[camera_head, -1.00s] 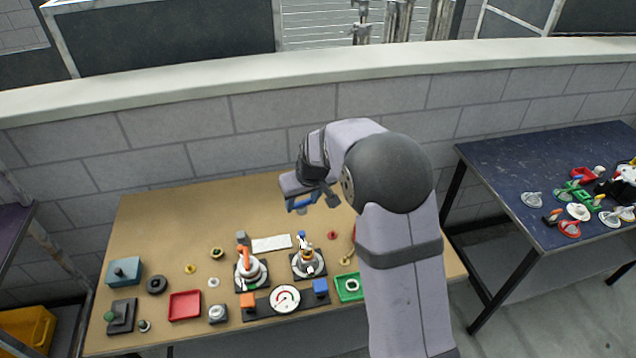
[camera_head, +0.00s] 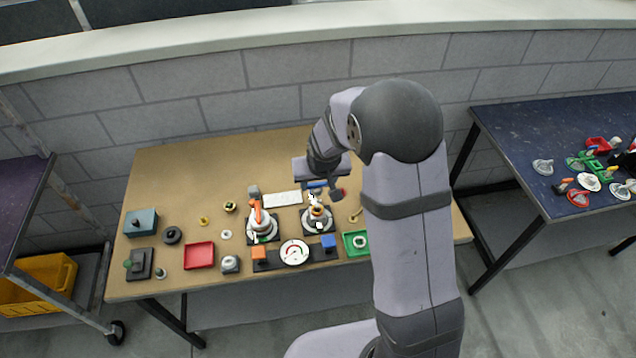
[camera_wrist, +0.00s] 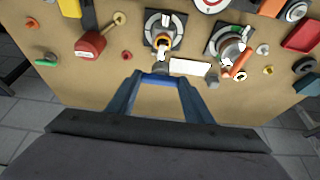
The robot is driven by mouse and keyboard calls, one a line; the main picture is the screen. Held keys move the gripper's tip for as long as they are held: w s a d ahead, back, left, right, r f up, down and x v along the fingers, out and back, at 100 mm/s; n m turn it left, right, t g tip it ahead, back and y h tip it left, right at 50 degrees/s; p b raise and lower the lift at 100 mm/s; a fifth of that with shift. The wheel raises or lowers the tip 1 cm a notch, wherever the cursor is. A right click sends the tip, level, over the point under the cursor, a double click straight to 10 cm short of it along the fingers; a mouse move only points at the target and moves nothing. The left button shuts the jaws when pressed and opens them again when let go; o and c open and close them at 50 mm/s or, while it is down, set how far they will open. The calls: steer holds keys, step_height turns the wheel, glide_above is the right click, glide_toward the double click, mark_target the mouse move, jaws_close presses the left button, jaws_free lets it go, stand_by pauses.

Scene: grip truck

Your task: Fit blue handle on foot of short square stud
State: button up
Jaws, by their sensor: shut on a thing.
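My gripper (camera_head: 320,188) is over the back of the tan table, just behind the right round fixture. It is shut on the blue handle (camera_wrist: 155,79), which spans between the fingertips in the wrist view. In the head view the arm partly hides the handle (camera_head: 316,184). The right fixture (camera_head: 318,218) has a white ring, an orange-yellow part and a black square base. It also shows ahead of the handle in the wrist view (camera_wrist: 163,38). The left fixture (camera_head: 261,224) carries an orange handle. I cannot tell which part is the short square stud.
A white plate (camera_head: 283,199) and a grey block (camera_head: 253,191) are close by. A red block (camera_wrist: 90,44) lies near the gripper. A dial (camera_head: 294,252), red tray (camera_head: 199,256) and green tray (camera_head: 356,243) are along the front. The table's back left is clear.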

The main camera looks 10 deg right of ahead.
mark_target(318, 194)
steer(key=shift+f, duration=0.15)
steer(key=shift+f+b, duration=2.05)
steer(key=shift+f, duration=0.3)
steer(key=shift+f+b, duration=0.3)
steer(key=shift+b, duration=0.05)
steer(key=shift+f, duration=0.25)
steer(key=shift+f+b, duration=0.95)
steer(key=shift+b, duration=0.25)
stand_by(1.7)
steer(key=o, duration=1.5)
steer(key=shift+r, duration=0.1)
steer(key=shift+r+p, duration=3)
steer(key=shift+r, duration=0.7)
